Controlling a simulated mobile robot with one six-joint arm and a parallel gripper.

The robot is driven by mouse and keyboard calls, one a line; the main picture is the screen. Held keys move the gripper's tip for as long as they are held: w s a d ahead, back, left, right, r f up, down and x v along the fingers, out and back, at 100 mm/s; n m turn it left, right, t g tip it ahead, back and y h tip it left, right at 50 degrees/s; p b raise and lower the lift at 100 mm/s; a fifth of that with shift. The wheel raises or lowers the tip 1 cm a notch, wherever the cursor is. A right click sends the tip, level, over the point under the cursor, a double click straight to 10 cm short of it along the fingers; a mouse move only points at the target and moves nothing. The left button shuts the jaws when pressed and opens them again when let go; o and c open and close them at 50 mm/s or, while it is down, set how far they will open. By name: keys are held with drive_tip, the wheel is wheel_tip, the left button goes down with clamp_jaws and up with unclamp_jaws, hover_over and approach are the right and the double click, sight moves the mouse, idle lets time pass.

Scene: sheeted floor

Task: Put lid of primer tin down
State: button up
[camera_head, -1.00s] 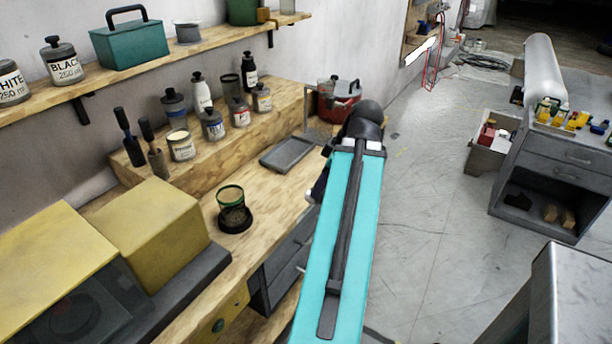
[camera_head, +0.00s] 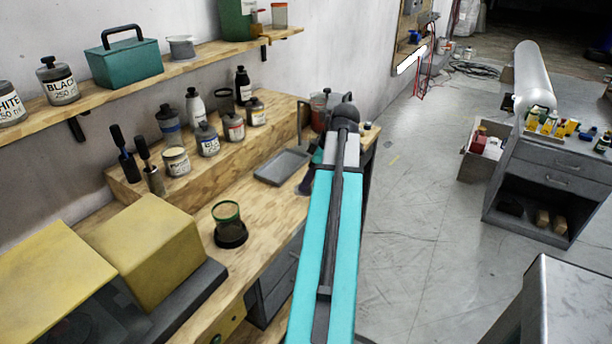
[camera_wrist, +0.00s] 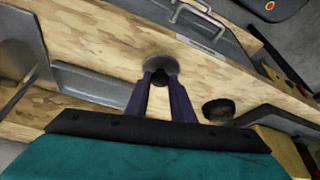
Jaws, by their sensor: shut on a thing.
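In the wrist view my gripper (camera_wrist: 161,82) is shut on the dark knob of a round grey lid (camera_wrist: 158,63). The lid is over the wooden bench top (camera_wrist: 100,62); I cannot tell whether it touches the wood.
A shallow grey tray (camera_head: 281,166) lies on the bench, also in the wrist view (camera_wrist: 92,92). A green-rimmed cup on a black base (camera_head: 230,228) stands nearer. Several tins and bottles (camera_head: 208,138) crowd the step. Bare wood lies between tray and cup.

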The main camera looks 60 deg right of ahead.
drive_tip(key=w+d, duration=0.1)
drive_tip(key=w+d+p, duration=0.1)
drive_tip(key=d, duration=0.1)
drive_tip(key=w+d, duration=0.1)
drive_tip(key=shift+w+d+f, duration=0.25)
drive_tip(key=shift+w+d, duration=0.05)
drive_tip(key=shift+w, duration=0.05)
drive_tip(key=shift+f, duration=0.15)
drive_tip(key=shift+f+p, duration=0.9)
drive_tip(key=shift+f, duration=0.75)
drive_tip(key=shift+f, duration=0.15)
drive_tip(key=o, duration=1)
